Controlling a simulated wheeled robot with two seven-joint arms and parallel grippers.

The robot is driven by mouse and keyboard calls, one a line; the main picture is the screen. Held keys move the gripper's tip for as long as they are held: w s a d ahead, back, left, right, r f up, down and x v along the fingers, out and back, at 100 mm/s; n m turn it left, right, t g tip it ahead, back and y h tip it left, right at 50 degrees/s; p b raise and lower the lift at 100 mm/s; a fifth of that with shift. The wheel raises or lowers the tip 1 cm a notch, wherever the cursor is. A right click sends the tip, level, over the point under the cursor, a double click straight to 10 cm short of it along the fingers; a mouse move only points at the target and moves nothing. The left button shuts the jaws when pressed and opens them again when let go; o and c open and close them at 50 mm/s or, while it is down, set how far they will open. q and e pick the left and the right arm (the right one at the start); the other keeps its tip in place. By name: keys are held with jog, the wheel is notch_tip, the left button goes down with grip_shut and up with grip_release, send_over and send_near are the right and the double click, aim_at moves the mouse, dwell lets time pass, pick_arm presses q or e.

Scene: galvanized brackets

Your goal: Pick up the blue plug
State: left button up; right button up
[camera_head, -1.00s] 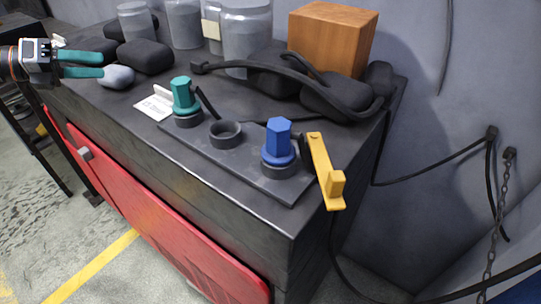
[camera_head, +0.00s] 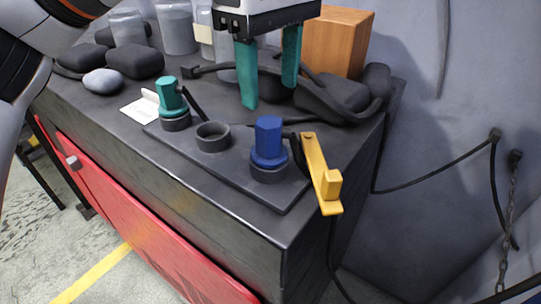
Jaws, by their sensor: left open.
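The blue plug (camera_head: 268,140) stands upright in the right-hand ring of the dark base plate (camera_head: 233,172) near the front of the black cabinet top. My left gripper (camera_head: 268,98) points down with its two teal fingers spread apart and nothing between them. In the picture its fingertips are just above the blue plug, apart from it; how far behind or over it they are I cannot tell. My right gripper is not in view.
A teal plug (camera_head: 170,98) stands in the plate's left ring, and the middle ring (camera_head: 213,136) is empty. A yellow lever (camera_head: 321,174) is close to the blue plug's right. Black cables and pads (camera_head: 335,98), a wooden block (camera_head: 338,40) and clear jars (camera_head: 174,26) are behind.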

aim_at(270, 122)
pick_arm(q)
notch_tip(270, 122, down, 2)
jog(key=shift+f, duration=0.25)
notch_tip(270, 122, down, 5)
jog(key=shift+w, duration=0.1)
jog(key=shift+c, duration=0.4)
